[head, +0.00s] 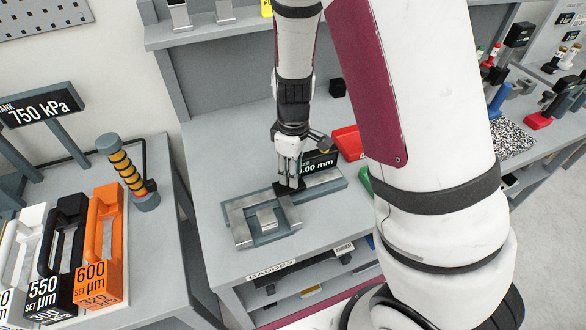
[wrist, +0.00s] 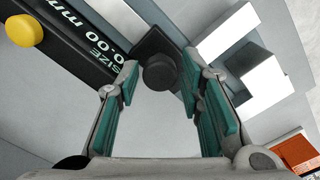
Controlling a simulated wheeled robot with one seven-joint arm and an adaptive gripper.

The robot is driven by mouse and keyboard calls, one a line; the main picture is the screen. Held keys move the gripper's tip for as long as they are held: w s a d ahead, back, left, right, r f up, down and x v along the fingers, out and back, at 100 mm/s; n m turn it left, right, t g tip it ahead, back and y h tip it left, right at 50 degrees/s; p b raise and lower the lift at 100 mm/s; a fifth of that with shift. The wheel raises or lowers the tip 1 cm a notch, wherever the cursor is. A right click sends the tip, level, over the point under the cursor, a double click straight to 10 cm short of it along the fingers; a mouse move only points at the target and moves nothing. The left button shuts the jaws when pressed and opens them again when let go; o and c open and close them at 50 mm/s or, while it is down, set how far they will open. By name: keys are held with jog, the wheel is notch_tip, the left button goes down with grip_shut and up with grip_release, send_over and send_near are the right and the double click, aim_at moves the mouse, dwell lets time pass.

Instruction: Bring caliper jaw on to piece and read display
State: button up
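The caliper (head: 238,222) lies on the grey bench, a light metal frame on a dark base. The piece (head: 267,217), a small pale metal block, sits within the frame. A bright metal block also shows at the right in the wrist view. The black display (head: 320,163) behind reads "SIZE" and "0.00 mm" in the wrist view (wrist: 88,38); my gripper partly covers it in the head view. My gripper (wrist: 160,68) points down at the caliper's back, open, its teal fingers on either side of a round black knob (wrist: 159,72). Gaps appear between the fingers and knob.
A yellow button (wrist: 25,30) sits by the display. A red tray (head: 348,142) stands to its right. A drawer marked GAUGES (head: 280,268) is below the bench edge. Bench behind the caliper is mostly clear.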

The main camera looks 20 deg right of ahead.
aim_at(274, 193)
jog(key=c, duration=0.8)
jog(key=shift+o, duration=0.2)
jog(key=shift+a+p, duration=0.4)
jog(key=shift+a, duration=2.2)
jog(key=o, duration=0.8)
jog(key=shift+a, duration=0.1)
jog(key=shift+c, duration=0.2)
notch_tip(274, 193, up, 12)
